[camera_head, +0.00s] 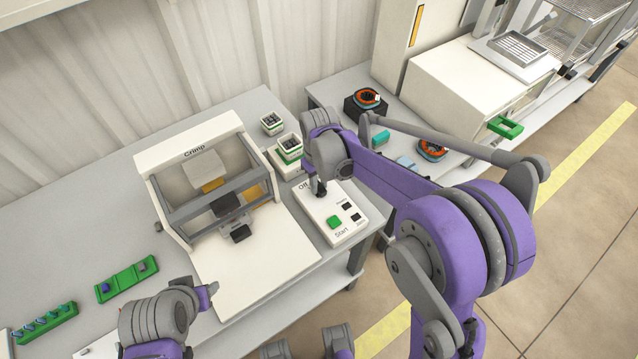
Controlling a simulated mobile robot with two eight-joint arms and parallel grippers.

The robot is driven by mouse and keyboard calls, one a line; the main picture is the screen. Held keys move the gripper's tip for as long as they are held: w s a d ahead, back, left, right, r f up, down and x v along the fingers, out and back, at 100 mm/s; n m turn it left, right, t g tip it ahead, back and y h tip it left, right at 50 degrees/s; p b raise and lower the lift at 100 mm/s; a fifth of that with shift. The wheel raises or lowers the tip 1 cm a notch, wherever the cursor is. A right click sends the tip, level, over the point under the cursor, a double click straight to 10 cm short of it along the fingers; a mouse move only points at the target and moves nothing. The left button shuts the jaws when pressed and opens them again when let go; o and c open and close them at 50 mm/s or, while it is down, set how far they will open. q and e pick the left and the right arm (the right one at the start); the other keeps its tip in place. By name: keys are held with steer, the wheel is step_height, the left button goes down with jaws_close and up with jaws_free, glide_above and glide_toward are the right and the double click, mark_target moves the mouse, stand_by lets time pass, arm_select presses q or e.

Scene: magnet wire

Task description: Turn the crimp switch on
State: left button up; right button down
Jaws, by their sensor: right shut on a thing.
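The crimp machine (158,158), a white press labelled "Crimp", stands on the grey table. Its white control box (348,234) sits at its right, with a green Start button (334,222), small black buttons and a partly covered "Off" label. My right gripper (319,191) points down at the far end of this box, shut on the crimp switch. The gripper and wrist hide most of the switch, so I cannot tell which way it is turned. My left gripper (208,296) is above the table's front edge, apart from the machine; its jaws do not show clearly.
Green trays (127,280) with small parts lie at the left of the table. Green-and-white boxes (272,123) stand behind the control box. A second table at the right holds orange-and-black coils (432,150) and a white machine (470,80). My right arm crosses over the gap between the tables.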

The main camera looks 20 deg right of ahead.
mark_target(320, 186)
steer(key=m, duration=0.3)
steer(key=shift+m, duration=0.3)
steer(key=shift+m+b, duration=0.35)
steer(key=shift+m, duration=1.45)
steer(key=c, duration=0.7)
jaws_free()
step_height(320, 186, up, 11)
steer(key=shift+f+p, duration=0.1)
steer(key=shift+p, duration=0.45)
